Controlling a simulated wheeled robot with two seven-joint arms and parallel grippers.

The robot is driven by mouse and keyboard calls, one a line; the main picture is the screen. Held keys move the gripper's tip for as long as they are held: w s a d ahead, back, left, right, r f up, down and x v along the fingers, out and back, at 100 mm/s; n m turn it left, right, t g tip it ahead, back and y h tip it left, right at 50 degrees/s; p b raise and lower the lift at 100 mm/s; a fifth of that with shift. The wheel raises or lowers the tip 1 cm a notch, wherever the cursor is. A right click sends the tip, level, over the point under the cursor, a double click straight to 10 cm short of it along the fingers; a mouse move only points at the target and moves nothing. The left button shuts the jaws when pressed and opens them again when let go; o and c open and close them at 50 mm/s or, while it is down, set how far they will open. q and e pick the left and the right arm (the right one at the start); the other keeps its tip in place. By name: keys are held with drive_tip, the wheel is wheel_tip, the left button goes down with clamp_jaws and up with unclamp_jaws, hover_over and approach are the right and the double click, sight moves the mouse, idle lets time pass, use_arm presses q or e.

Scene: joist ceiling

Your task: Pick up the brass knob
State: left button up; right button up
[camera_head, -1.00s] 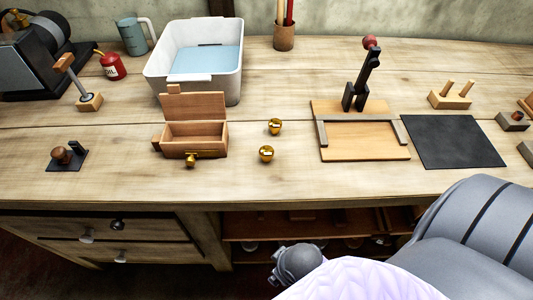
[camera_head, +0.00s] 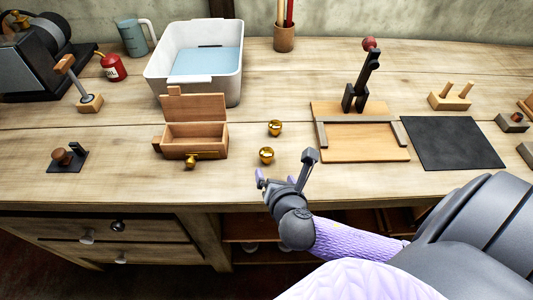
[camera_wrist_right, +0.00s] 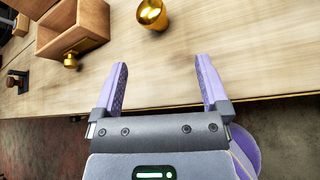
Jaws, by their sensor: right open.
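Two loose brass knobs stand on the bench in the head view: the nearer brass knob (camera_head: 266,155) and the farther brass knob (camera_head: 275,127). Another brass knob (camera_head: 191,161) is at the front of a small open wooden box (camera_head: 193,154). My right gripper (camera_head: 285,167) is open and empty at the bench's front edge, just on the near side of the nearer loose knob. In the right wrist view, one loose knob (camera_wrist_right: 152,14) lies beyond the open fingers (camera_wrist_right: 161,66), apart from them. My left gripper is not in view.
A wooden board with a dark toggle clamp (camera_head: 365,150) and a black mat (camera_head: 455,142) lie to the right. A white tub (camera_head: 160,75) stands behind the box. A small dark stand with a brown knob (camera_head: 66,156) is at left. The bench between box and board is mostly clear.

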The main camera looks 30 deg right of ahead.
sight(265, 149)
drive_tip(key=n, duration=0.2)
drive_tip(key=w+n+t, duration=0.1)
drive_tip(key=w+n, duration=0.1)
drive_tip(key=n, duration=0.1)
drive_tip(key=shift+w+d+n+t, duration=0.15)
drive_tip(key=shift+d+n+t, duration=0.15)
drive_tip(key=shift+d, duration=0.05)
drive_tip(key=b+x, duration=0.3)
drive_tip(key=x, duration=0.6)
drive_tip(key=shift+d+f+b, duration=0.1)
drive_tip(key=shift+b, duration=0.2)
drive_tip(key=shift+w+y, duration=0.2)
drive_tip(key=shift+y, duration=0.2)
drive_tip(key=shift+s, duration=0.1)
clamp_jaws()
